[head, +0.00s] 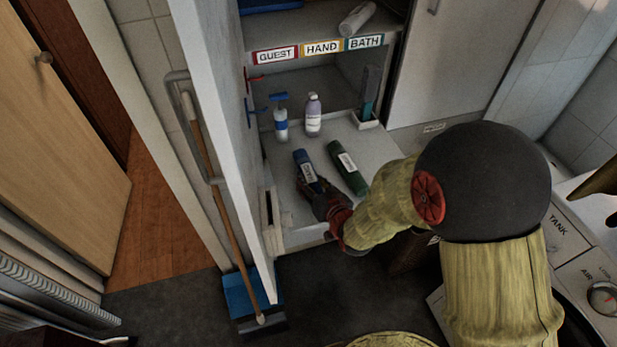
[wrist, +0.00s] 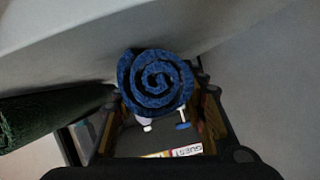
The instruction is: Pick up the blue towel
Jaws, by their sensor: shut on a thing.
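The blue towel (head: 305,166) is a tight roll with a pale label, at the lower shelf of the open cabinet. My gripper (head: 318,190) is at its near end, with the arm reaching in from the right. In the wrist view, the spiral end of the blue towel (wrist: 156,82) sits between the two fingers of my gripper (wrist: 160,105), which are shut on it. I cannot tell whether the roll touches the shelf or is slightly above it.
A green rolled towel (head: 347,167) lies close on the right; it also shows in the wrist view (wrist: 50,125). A spray bottle (head: 281,122) and a lilac bottle (head: 313,115) stand behind. The open cabinet door (head: 215,120) bounds the left. Labels (head: 320,48) mark the shelf above.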

